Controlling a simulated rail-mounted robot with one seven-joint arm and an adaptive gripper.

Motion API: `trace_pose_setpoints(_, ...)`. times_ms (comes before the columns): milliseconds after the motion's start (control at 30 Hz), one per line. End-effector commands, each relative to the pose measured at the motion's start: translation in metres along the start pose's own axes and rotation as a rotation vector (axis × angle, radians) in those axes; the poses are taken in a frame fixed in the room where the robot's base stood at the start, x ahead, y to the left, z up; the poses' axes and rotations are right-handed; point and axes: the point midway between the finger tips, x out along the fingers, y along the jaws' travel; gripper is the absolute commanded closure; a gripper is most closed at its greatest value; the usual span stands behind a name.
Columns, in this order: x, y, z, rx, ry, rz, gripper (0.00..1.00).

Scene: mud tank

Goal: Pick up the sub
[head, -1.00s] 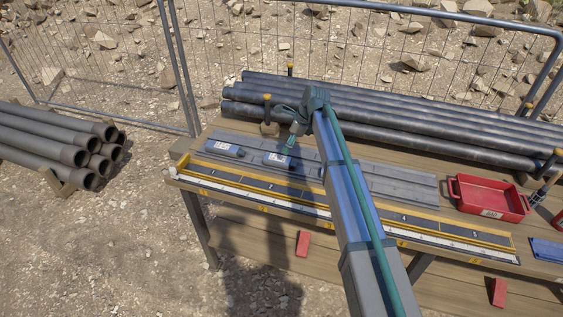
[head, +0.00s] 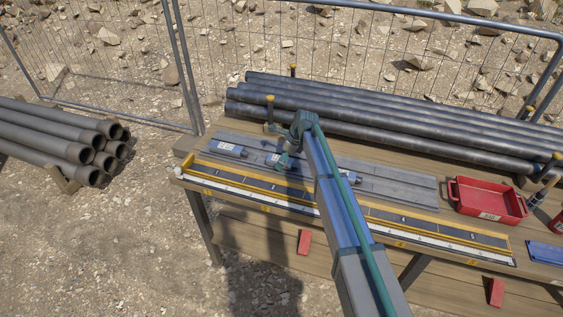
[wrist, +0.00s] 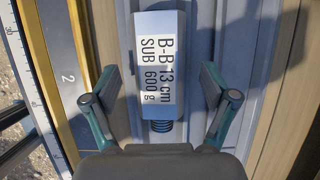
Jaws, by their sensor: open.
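Several blue-grey subs with white labels lie in a row on the grey grooved tray (head: 400,190) on the table. The left sub (head: 228,149) is clear of my arm, and another sub (head: 350,177) shows just right of it. My gripper (head: 283,165) is low at the middle sub (head: 271,159), partly covering it. In the wrist view a sub (wrist: 158,50) labelled "B-B 13 cm SUB 600 g" lies lengthwise, its dark threaded end toward my gripper (wrist: 159,82). The fingers are open, one on each side, with visible gaps; height above it is unclear.
A yellow-edged ruler rail (head: 440,228) runs along the table's front. Long dark pipes (head: 390,125) lie behind the tray. A red bin (head: 490,200) and a blue item (head: 545,250) are at the right. A wire fence stands behind.

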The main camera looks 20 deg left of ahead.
Motion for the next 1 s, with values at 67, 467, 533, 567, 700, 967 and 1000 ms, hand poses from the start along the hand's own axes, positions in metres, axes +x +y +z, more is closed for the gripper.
trace_pose_setpoints(67, 0.0001, 0.0001, -0.0001, 0.000, 0.000, 0.000, 0.17)
trace_pose_setpoints(467, -0.0001, 0.0003, -0.0001, 0.000, 0.000, 0.001, 0.83)
trace_pose_setpoints(533, -0.0001, 0.0003, -0.0001, 0.000, 0.000, 0.001, 0.95)
trace_pose_setpoints(567, -0.0001, 0.0003, -0.0001, 0.000, 0.000, 0.001, 1.00)
trace_pose_setpoints(700, -0.0010, 0.0002, 0.0006, 0.000, -0.001, 0.000, 1.00)
trace_pose_setpoints(967, -0.0020, 0.0001, 0.0010, 0.000, -0.001, 0.000, 1.00)
trace_pose_setpoints(1000, -0.0028, 0.0001, 0.0013, 0.000, -0.001, 0.000, 1.00)
